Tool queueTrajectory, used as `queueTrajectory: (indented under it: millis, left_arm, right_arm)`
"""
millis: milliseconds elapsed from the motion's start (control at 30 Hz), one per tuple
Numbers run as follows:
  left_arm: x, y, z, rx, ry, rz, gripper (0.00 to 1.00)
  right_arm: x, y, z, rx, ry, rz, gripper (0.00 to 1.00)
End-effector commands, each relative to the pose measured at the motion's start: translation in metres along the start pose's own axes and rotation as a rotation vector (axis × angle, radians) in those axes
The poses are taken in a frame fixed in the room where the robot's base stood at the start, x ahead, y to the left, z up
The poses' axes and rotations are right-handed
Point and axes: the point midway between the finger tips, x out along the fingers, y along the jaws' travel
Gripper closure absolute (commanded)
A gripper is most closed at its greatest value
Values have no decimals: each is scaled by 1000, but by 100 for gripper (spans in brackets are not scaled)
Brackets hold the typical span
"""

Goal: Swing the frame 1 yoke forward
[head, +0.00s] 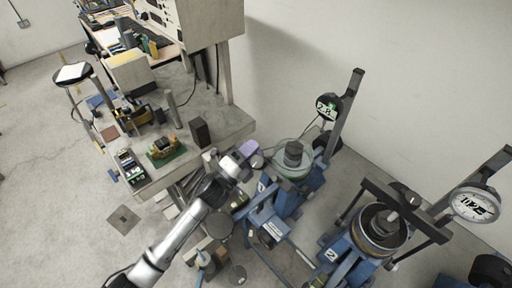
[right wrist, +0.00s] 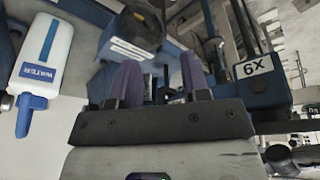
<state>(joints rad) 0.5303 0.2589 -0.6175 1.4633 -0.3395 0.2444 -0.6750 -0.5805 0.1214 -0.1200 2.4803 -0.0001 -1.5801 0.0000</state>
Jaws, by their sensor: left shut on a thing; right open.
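My left gripper (head: 250,149), with purple fingertips, is at the left side of frame 1's top, beside the cell. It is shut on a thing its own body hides. My right gripper (right wrist: 162,85) shows in the right wrist view with its two purple fingers apart and nothing seen between them. Blue frame parts lie beyond them.
Frame 2 (head: 330,254) stands to the right, with a dark yoke (head: 405,211) over its cell and a dial (head: 476,204) beside it. A cluttered bench (head: 224,128) stands at the left. A water bottle (right wrist: 45,58) is left in the right wrist view, a 6X label (right wrist: 254,67) right.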

Motion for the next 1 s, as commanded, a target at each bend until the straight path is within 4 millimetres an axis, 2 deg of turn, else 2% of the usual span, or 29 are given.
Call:
queueTrajectory:
  millis: [33,267,300,467,767,867,1000]
  left_arm:
    - [2,-6,-1,2,5,-11,100]
    - [2,-7,-1,2,6,-13,100]
    - [2,-7,-1,2,7,-14,54]
    - [2,-6,-1,1,5,-11,39]
    - [-1,-2,0,0,3,-6,37]
    - [-9,-1,0,0,2,-4,37]
    - [-33,-1,0,1,2,-4,37]
  right_arm:
    - [-1,1,0,-2,0,2,57]
    - [-1,1,0,-4,0,3,57]
    - [-1,1,0,-4,0,3,57]
    - [-1,1,0,-2,0,2,57]
    - [0,-1,0,2,1,-2,57]
    - [2,-1,0,4,1,-3,57]
    - [5,-2,1,4,1,-3,57]
